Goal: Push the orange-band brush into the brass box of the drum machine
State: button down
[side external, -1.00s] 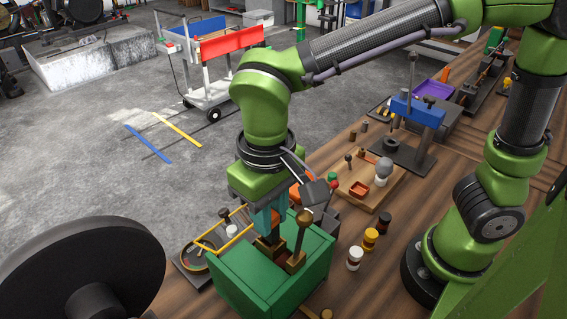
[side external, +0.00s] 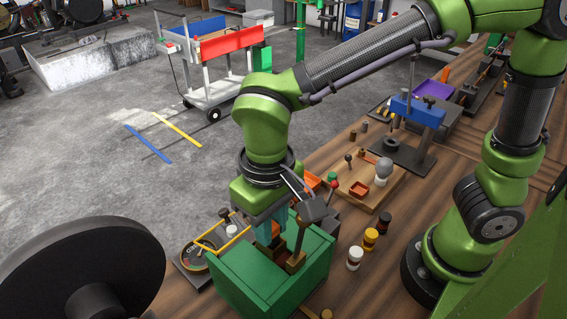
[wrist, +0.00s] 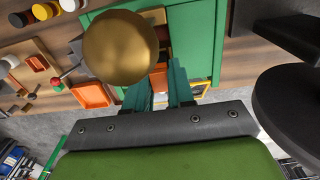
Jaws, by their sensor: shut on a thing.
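My gripper (side external: 268,235) points down over the open top of the green machine housing (side external: 262,290). Its teal fingers are shut on the orange-band brush (side external: 275,229); the orange also shows between the fingers in the wrist view (wrist: 158,76). A brass-brown box (side external: 268,248) sits directly under the fingertips inside the housing. The brush's lower end is hidden, so I cannot tell how deep it sits. A second brass box (side external: 297,263) with a lever stands just right of it. The lever's round brass knob (wrist: 120,47) looms close in the wrist view.
A large black disc (side external: 75,270) stands at the front left. A gauge-like tray with a yellow frame (side external: 215,245) lies left of the housing.

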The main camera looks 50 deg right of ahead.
jog(key=shift+f, duration=0.3)
jog(key=c, duration=0.9)
grip_release()
notch_tip(320, 180, up, 17)
jog(key=shift+f, duration=0.1)
